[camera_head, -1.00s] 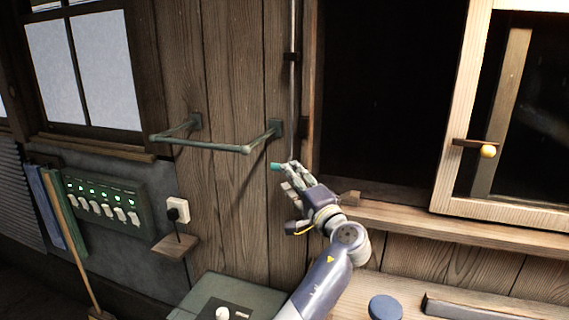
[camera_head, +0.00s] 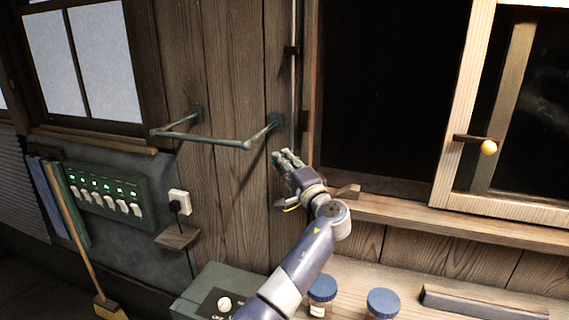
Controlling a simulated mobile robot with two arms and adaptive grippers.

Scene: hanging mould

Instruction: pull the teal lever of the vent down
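The vent's thin upright rod (camera_head: 294,88) runs down the plank wall beside the dark window opening. The teal lever (camera_head: 276,158) is at its lower end and is mostly hidden by my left gripper; only a small teal patch shows at the fingertips. My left gripper (camera_head: 286,160) is at the lever, its fingers around or right against it. The fingers look close together, but I cannot see whether they are closed on the lever. My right gripper is not in view.
A green towel rail (camera_head: 205,140) sticks out of the wall left of my gripper. A wooden sill (camera_head: 430,215) and sliding window frame (camera_head: 462,100) are to the right. Jars with blue lids (camera_head: 383,302) and a green box (camera_head: 215,285) stand below.

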